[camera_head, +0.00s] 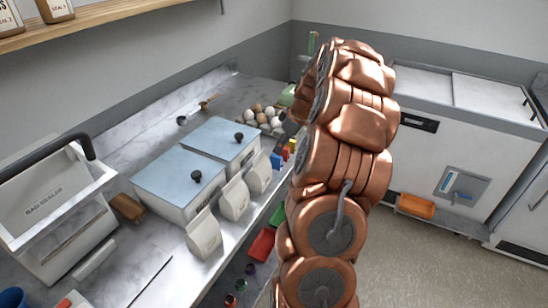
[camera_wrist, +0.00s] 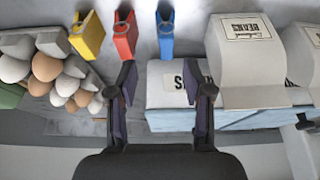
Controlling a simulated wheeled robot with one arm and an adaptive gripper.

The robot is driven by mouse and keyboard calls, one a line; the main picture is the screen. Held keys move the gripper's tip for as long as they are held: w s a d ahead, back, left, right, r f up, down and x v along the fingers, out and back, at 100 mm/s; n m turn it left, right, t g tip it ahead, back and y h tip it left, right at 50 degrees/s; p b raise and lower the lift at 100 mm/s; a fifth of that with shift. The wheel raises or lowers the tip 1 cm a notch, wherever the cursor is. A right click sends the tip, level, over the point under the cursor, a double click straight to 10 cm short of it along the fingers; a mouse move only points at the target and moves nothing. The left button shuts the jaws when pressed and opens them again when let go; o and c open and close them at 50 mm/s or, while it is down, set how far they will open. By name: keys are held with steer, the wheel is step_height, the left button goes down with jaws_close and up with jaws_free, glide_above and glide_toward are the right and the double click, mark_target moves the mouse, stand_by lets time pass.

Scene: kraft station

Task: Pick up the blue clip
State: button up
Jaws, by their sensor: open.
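The blue clip (camera_wrist: 166,36) stands at the top of the wrist view, on a pale surface. It also shows in the head view (camera_head: 276,161), close to my arm. A red clip (camera_wrist: 125,36) and a yellow clip (camera_wrist: 88,36) stand in a row to its left. My gripper (camera_wrist: 163,88) is open, with one finger on each side and nothing between the fingertips. The blue clip lies beyond the fingertips, roughly in line with the gap, and apart from them.
Several eggs (camera_wrist: 47,68) in a tray are on the left. The head view shows more bags (camera_head: 204,234) along the counter's front edge and an orange container (camera_head: 416,206).

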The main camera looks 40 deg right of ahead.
mark_target(277, 156)
steer(key=shift+s+a+p+x, duration=0.1)
steer(key=shift+p+x, duration=0.4)
steer(key=shift+x, duration=0.5)
steer(key=shift+s+a+p+x, duration=0.15)
steer(key=shift+p+x, duration=0.4)
steer(key=shift+x, duration=0.5)
steer(key=shift+s+a+p+x, duration=0.1)
steer(key=shift+p+x, duration=0.4)
steer(key=shift+x, duration=0.5)
jaws_close()
